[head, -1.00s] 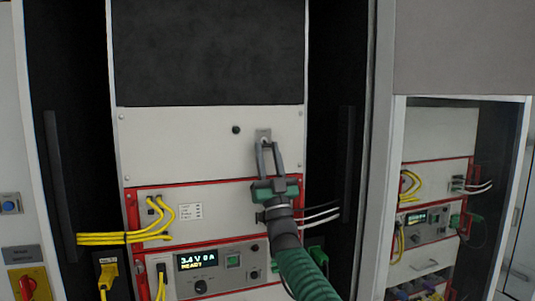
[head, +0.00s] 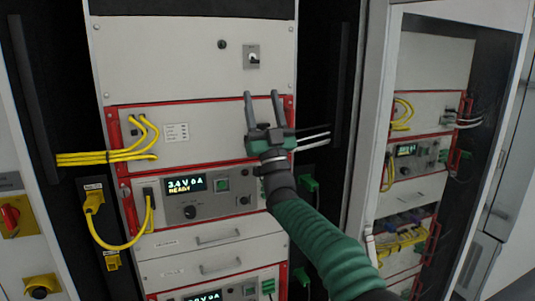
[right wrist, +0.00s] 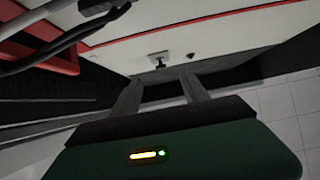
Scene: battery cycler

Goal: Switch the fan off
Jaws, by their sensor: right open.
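The fan switch is a small toggle on a grey plate (head: 252,57) on the white upper panel of the rack. A small dark round knob or indicator (head: 222,44) sits to its left. In the right wrist view the toggle (right wrist: 160,60) shows ahead, between and beyond the fingers. My right gripper (head: 262,95) is open and empty, below the switch and apart from it, in front of the lower edge of the white panel. It also shows in the right wrist view (right wrist: 158,80). Which way the lever points is too small to tell surely. My left gripper is not in view.
White cables (head: 313,138) stick out right of my gripper. A rack door edge (head: 365,130) stands at right. Space before the white panel is clear.

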